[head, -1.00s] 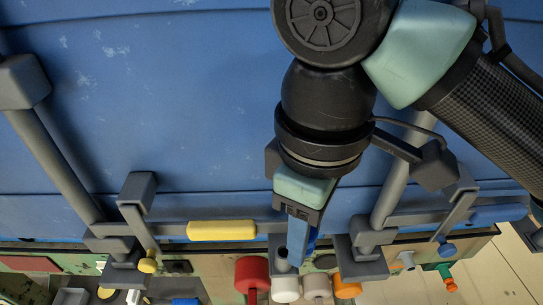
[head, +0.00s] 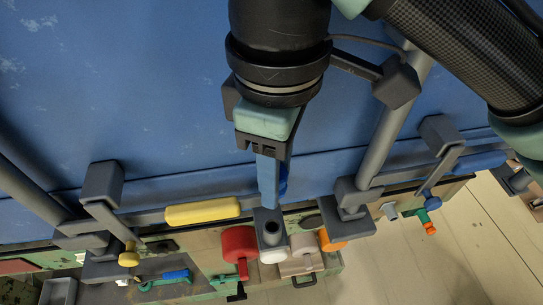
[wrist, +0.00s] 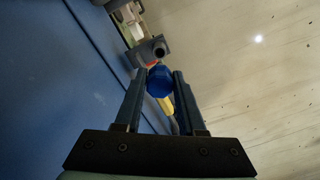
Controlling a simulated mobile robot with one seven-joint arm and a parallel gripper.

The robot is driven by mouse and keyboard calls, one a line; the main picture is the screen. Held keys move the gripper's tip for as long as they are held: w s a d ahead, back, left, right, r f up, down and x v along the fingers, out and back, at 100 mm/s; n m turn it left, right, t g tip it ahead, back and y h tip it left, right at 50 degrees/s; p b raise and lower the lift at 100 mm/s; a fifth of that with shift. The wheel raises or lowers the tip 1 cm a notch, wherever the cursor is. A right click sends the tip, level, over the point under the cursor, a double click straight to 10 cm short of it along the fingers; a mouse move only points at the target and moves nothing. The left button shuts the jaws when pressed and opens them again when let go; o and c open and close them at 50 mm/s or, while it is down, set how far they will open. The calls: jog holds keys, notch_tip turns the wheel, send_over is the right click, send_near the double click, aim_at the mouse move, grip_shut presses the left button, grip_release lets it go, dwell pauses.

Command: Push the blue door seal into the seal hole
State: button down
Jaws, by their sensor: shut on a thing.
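The blue door seal (wrist: 160,82) is held between the two fingertips of my gripper (wrist: 162,88) in the wrist view. In the head view, only a strip of the seal (head: 283,178) shows beside the finger of my gripper (head: 270,185). The seal hole is a dark round opening in a grey block (head: 272,239) on the door's lower edge. In the wrist view, the block's round mouth (wrist: 159,49) lies just beyond the seal. The seal appears outside it.
A blue door panel (head: 130,100) fills the background. A yellow bar (head: 203,211) and grey bracket (head: 352,198) flank the block. A red knob (head: 239,245), white knob (head: 273,256) and orange knob (head: 331,241) crowd below. The pale floor (head: 450,255) at lower right is open.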

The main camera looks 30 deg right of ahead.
jog(key=shift+s+f, duration=0.1)
jog(key=shift+f, duration=0.4)
jog(key=shift+w+f+b, duration=0.25)
jog(key=shift+f+b, duration=0.4)
jog(key=shift+f, duration=0.3)
jog(key=shift+s+f+b, duration=0.1)
jog(key=shift+f+b, duration=0.65)
jog(key=shift+f, duration=0.55)
jog(key=shift+r, duration=0.1)
jog(key=shift+p, duration=0.3)
jog(key=shift+p, duration=0.35)
jog(key=shift+f+b, duration=1.85)
jog(key=shift+f, duration=0.8)
jog(key=shift+c, duration=2.1)
grip_release()
jog(key=shift+r, duration=0.1)
